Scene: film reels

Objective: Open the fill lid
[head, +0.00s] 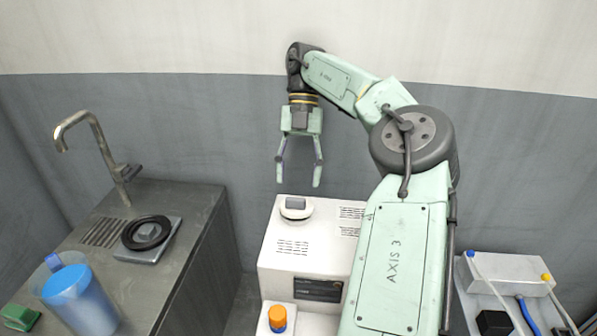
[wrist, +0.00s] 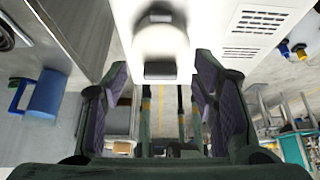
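The fill lid (head: 296,214) is a round white cap with a grey raised grip, set on top of the white machine (head: 285,270). It appears closed. My gripper (head: 298,184) points down above the lid, its two fingers spread and empty. A clear gap seems to lie between the fingertips and the lid, though the exact height is hard to judge. In the wrist view a white rounded part with a grey block (wrist: 160,70), likely the lid and its grip, lies at the top centre, just beyond the open fingers (wrist: 162,100).
An orange-capped item (head: 277,318) is at the machine's front. Left, a steel counter (head: 190,215) holds a tap (head: 95,130), a black ring (head: 146,232), a blue jug (head: 80,297) and a green object (head: 20,317). A white box with hoses (head: 510,270) is right.

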